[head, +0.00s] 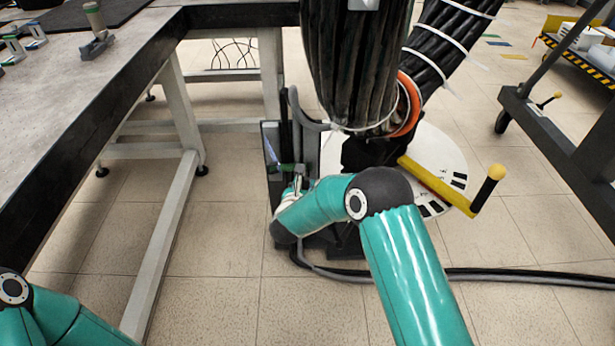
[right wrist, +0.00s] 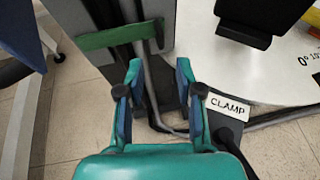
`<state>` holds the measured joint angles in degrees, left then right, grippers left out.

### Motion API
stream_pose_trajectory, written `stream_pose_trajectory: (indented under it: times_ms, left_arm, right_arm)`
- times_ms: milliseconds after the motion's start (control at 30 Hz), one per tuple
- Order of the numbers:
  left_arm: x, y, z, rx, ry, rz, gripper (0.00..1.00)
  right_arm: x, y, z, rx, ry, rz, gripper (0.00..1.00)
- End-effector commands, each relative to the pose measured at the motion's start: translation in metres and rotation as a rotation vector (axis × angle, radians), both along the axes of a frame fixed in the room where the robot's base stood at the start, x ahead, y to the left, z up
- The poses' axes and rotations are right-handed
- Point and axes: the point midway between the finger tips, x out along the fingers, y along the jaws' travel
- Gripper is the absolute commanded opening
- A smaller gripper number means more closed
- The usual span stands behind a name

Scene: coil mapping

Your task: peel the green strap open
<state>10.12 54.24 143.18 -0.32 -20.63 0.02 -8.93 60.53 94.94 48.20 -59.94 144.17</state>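The green strap (right wrist: 112,38) runs across the upper left of the right wrist view, in front of a grey cable (right wrist: 150,85) and a dark upright panel (right wrist: 95,60). In the head view the strap (head: 287,167) shows small, just above my right gripper. My right gripper (right wrist: 158,72) is open, with a clear gap between its fingers and nothing in it. Its fingertips are below the strap and apart from it in the picture. In the head view my right wrist partly hides the gripper. My left gripper is out of view; only part of my left arm shows at lower left.
A white dial disc (head: 437,150) and a yellow crank handle (head: 440,185) stand right of the strap. A CLAMP label (right wrist: 228,105) is on the base. A thick black cable bundle (head: 355,60) hangs above. A table (head: 80,90) is at left. Cables (head: 500,275) cross the floor.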

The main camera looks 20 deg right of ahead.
Motion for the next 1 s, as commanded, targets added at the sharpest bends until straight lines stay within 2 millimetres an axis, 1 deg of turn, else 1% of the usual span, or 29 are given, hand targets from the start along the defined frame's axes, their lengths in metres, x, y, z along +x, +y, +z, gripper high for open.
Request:
stream_pose_trajectory:
  times_ms: [33,200,400,600,867,1000]
  left_arm:
    - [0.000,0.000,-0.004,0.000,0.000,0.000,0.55]
    - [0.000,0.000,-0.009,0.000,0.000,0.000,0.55]
    - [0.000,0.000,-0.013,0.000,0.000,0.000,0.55]
    - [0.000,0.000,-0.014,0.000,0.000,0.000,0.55]
    - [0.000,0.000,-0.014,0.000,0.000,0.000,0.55]
    - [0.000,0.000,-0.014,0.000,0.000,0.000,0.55]
  right_arm:
    - [0.009,-0.006,-0.007,0.000,0.000,-0.004,0.36]
    - [0.037,-0.021,-0.020,0.001,0.000,-0.004,0.36]
    - [0.058,-0.031,-0.029,0.000,0.000,-0.002,0.36]
    - [0.066,-0.036,-0.031,0.000,0.000,-0.002,0.36]
    - [0.066,-0.036,-0.031,-0.001,0.000,-0.002,0.36]
    - [0.066,-0.036,-0.031,-0.001,0.000,-0.002,0.12]
